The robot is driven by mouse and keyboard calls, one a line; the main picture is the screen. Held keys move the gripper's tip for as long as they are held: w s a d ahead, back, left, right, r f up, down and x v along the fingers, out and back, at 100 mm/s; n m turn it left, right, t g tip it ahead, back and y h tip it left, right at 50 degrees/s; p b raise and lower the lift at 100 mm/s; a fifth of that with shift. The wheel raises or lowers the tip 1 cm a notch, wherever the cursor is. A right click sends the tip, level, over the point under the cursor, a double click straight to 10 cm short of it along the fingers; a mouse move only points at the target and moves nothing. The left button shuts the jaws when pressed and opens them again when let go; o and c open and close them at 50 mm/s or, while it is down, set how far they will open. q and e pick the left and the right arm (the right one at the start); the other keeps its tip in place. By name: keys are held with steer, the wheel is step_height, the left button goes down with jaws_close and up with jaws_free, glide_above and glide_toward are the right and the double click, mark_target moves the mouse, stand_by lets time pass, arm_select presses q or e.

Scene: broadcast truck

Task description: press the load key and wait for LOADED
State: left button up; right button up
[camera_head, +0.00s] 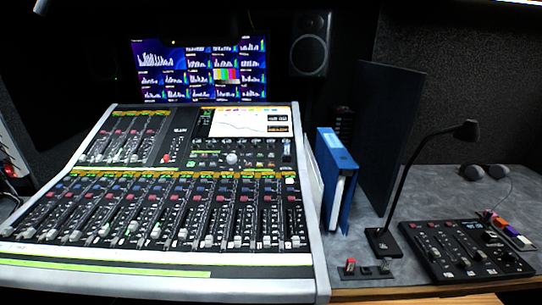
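A large audio mixing console (170,258) fills the left and middle of the view, with rows of faders and keys. Its small screen (250,122) shows a curve and readouts. A small dark panel (366,269) on the grey desk, right of the console, bears a red-topped key or switch (350,265). A black control unit (465,250) with several knobs and faders lies farther right. No label reading load or LOADED is legible, so I cannot tell which key is the load key. Neither of my grippers is in view.
A gooseneck microphone (402,185) stands behind the small panel. A blue binder (336,180) stands upright beside the console. A monitor (200,70) and speaker (309,45) are at the back.

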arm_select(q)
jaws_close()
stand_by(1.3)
